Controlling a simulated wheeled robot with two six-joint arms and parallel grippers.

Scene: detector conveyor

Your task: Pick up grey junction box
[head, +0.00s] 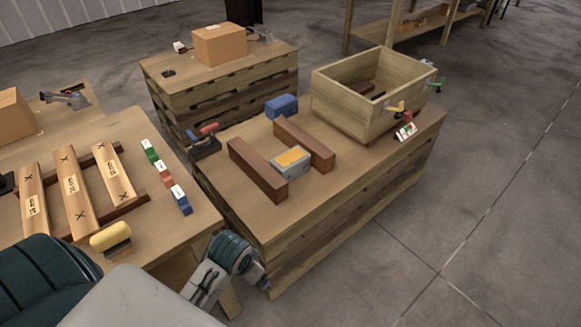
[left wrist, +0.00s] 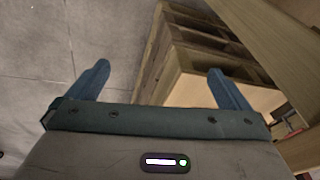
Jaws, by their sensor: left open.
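The grey junction box (head: 290,163) has a yellow-orange patch on top. In the head view it sits on the middle pallet-stack table, between two dark brown wooden bars (head: 258,170) (head: 304,143). My left arm reaches in at the bottom of the head view, short of that table's near corner, with its fingers mostly hidden there. In the left wrist view my left gripper (left wrist: 160,86) is open and empty, with its blue-grey fingers wide apart. The junction box does not show in that view. My right gripper is not in view.
A wooden crate (head: 340,105) stands on the same table (head: 225,195) at the back right, with small clamps near it. A blue box (head: 281,106) sits behind the bars. The left bench (head: 200,222) holds planks, coloured blocks and a yellow-handled brush (head: 111,237). Floor (head: 480,200) is clear right.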

